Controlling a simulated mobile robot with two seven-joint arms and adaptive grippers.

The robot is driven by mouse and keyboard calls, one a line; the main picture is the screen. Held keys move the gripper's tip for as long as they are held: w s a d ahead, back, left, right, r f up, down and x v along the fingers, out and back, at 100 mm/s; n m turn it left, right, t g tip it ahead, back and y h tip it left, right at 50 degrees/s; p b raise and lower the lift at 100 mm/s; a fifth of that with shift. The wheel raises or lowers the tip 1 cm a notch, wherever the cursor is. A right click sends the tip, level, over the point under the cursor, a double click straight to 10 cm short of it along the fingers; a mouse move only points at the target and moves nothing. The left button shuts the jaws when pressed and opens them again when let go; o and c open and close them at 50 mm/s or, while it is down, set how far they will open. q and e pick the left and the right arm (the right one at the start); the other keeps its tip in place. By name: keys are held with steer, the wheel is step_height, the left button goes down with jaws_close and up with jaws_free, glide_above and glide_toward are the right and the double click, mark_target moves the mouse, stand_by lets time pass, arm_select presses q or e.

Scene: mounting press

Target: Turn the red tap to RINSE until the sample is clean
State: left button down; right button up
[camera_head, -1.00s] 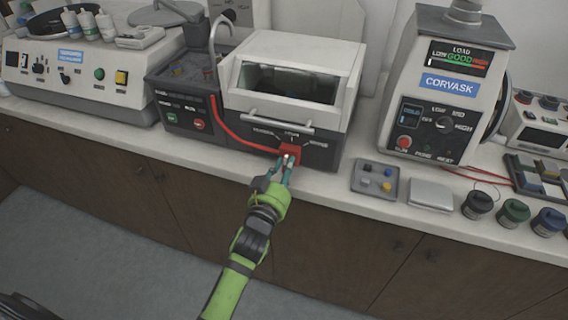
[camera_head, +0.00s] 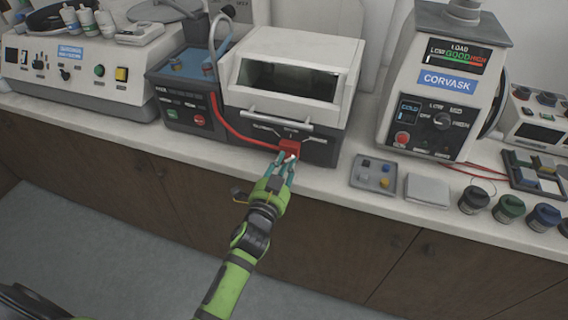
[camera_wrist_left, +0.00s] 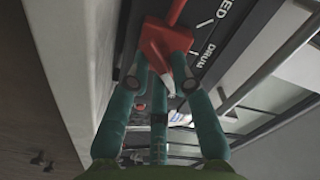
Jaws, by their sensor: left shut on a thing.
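The red tap (camera_head: 289,147) is on the front of a white-and-grey machine (camera_head: 300,50), below its handle bar. A red hose runs into the tap from the left. My left gripper (camera_head: 284,162) is shut on the tap, coming from the front. In the left wrist view the tap (camera_wrist_left: 166,42) sits between my teal fingers (camera_wrist_left: 158,80), and its pale pointer tip shows between them. The machine's window (camera_head: 287,81) is dark, and I cannot make out a sample. My right gripper is not in view.
A unit with a blue-topped basin (camera_head: 185,65) and curved spout adjoins the machine on the left. A small parts tray (camera_head: 374,174), a flat grey box (camera_head: 427,190) and dark jars (camera_head: 474,200) stand on the right. The handle bar (camera_head: 277,122) is just above my gripper.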

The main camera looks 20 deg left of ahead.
arm_select(q)
steer(key=shift+d+f, duration=0.15)
stand_by(0.3)
steer(key=c, duration=1)
jaws_free()
steer(key=shift+s, duration=0.25)
steer(key=s, duration=1.1)
steer(key=shift+s+a, duration=0.2)
steer(key=shift+s, duration=0.05)
